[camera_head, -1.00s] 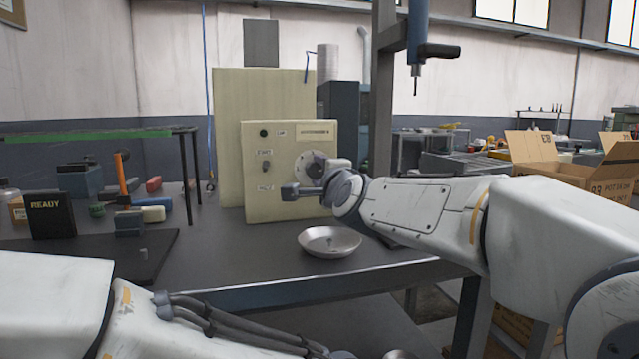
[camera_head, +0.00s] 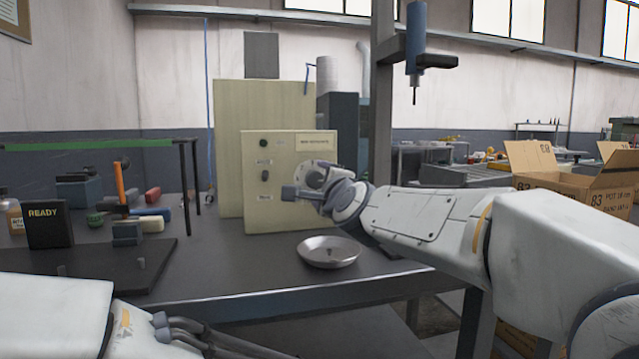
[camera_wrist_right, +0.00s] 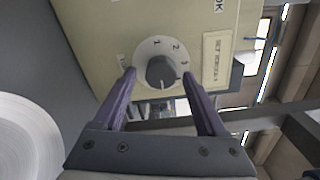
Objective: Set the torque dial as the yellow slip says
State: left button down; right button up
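A cream control box (camera_head: 283,212) stands on the bench. Its torque dial (camera_wrist_right: 160,70) shows in the right wrist view as a dark round knob on a white disc with numbers such as 1, 2 and 3. A pale line on the knob points toward the bottom of that view. My right gripper (camera_wrist_right: 160,78) is open, with one finger on either side of the dial; I cannot tell whether they touch it. In the head view my right gripper (camera_head: 308,186) largely covers the dial. No yellow slip is clearly seen. My left gripper is out of view.
A metal dish (camera_head: 328,254) lies before the box. A black READY sign (camera_head: 48,224), a dark mat (camera_head: 95,268) and several small tools lie at the left. A grey post (camera_head: 383,100) rises behind my right arm. An open carton (camera_head: 560,178) is at the right.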

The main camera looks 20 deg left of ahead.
jog(key=shift+s, duration=0.1)
jog(key=shift+s+d, duration=0.2)
jog(key=shift+s, duration=0.1)
jog(key=v, duration=0.9)
jog(key=shift+s+d+b, duration=0.2)
jog(key=shift+b, duration=0.25)
